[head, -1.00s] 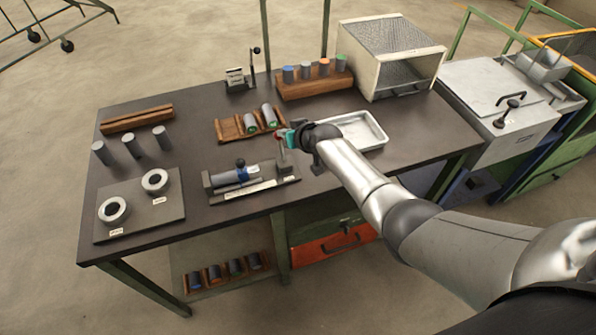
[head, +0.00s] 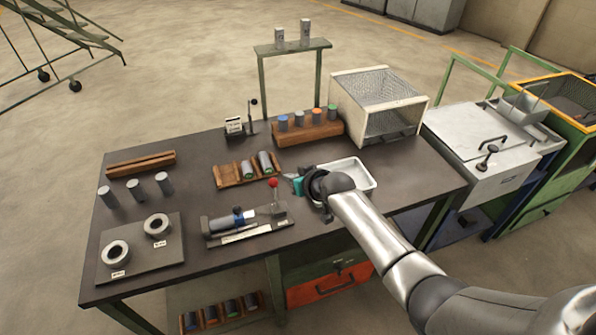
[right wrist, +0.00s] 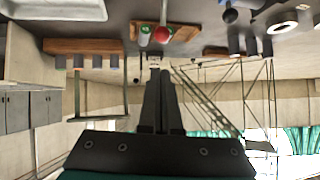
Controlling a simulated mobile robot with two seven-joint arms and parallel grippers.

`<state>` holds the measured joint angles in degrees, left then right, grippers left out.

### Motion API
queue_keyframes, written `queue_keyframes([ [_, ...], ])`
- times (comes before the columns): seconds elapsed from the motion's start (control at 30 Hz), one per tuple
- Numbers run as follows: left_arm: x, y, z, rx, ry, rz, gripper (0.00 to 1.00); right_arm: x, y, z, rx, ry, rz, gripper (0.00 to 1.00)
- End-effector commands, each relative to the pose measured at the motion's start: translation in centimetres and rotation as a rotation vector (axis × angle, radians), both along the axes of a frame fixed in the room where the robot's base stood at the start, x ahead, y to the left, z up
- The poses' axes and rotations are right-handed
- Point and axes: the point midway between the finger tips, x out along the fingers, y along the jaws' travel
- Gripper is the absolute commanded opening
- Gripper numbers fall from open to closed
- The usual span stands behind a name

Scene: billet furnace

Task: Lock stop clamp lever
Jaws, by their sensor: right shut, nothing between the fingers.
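The clamp fixture (head: 246,224) lies near the front middle of the dark table, with a bar in its channel and a blue clamp with a dark knob (head: 238,211). At its right end stands a lever with a red ball knob (head: 272,183), its stem roughly upright. Whether it is locked I cannot tell. My right gripper (head: 291,182) is shut and empty, just right of the red knob and apart from it. In the right wrist view the shut fingers (right wrist: 162,75) point toward the red knob (right wrist: 162,34). My left gripper is out of view.
A metal tray (head: 359,173) lies behind my right wrist. A wooden holder with two cylinders (head: 222,181) and a block with several coloured-top cylinders (head: 301,137) stand behind the fixture. A plate with two rings (head: 137,262) is at left. A mesh box (head: 345,105) stands at back right.

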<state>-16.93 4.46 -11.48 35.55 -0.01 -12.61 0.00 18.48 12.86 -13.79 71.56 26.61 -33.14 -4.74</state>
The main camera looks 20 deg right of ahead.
Motion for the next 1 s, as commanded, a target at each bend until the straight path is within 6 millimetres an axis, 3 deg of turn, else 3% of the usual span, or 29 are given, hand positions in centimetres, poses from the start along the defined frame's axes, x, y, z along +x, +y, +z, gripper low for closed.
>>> queue_keyframes([
  [0.4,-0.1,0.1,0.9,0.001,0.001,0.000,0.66,-2.5,-0.8,2.9,0.000,0.000,0.000,0.00],
  [1.0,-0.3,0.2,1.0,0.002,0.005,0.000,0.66,-2.7,-0.9,3.1,0.000,0.000,0.000,0.00],
])
